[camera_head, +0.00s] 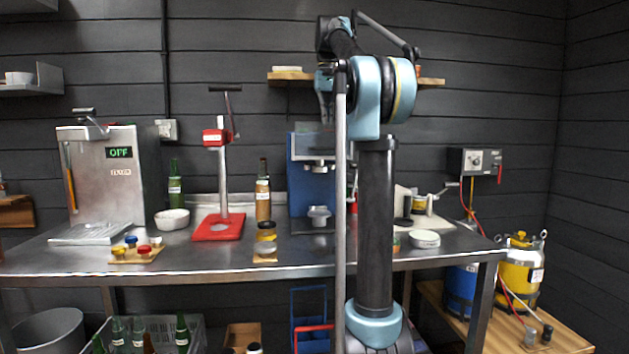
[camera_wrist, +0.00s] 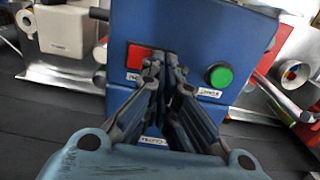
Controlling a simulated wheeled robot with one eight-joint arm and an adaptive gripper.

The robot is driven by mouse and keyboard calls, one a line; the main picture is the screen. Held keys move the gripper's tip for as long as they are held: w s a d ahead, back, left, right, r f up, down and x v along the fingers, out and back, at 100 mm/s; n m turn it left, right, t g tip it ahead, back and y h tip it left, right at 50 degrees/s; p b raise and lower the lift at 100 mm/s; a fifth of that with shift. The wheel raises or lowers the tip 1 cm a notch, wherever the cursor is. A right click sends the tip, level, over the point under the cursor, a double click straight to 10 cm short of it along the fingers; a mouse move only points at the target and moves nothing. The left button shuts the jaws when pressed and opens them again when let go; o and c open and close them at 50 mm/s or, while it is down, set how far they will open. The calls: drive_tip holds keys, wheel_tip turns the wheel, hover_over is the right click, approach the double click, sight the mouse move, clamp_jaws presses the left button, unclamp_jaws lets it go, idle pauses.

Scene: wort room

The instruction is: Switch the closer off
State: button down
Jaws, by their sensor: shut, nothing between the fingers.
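The blue machine with buttons, likely the closer, stands on the steel table in the head view (camera_head: 300,190), partly hidden behind my arm. In the wrist view its blue face (camera_wrist: 190,25) fills the middle, with a red square button (camera_wrist: 139,57) on the left and a round green button (camera_wrist: 219,76) on the right. Small white labels by the buttons are too small to read. My gripper (camera_wrist: 163,64) is shut and empty, its tips just right of the red button and overlapping its edge in the picture. I cannot tell whether they touch it. The head view does not show the fingers clearly.
A steel machine (camera_head: 135,180) with an OFF display stands on the left. A red stand (camera_head: 219,227), bottles (camera_head: 263,195), a jar (camera_head: 266,240) and bowls (camera_head: 172,219) share the steel table (camera_head: 200,262). A wall control box (camera_head: 475,161) hangs at the right.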

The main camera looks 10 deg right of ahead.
drive_tip(key=shift+f, duration=0.8)
idle(0.5)
drive_tip(key=shift+r, duration=3.5)
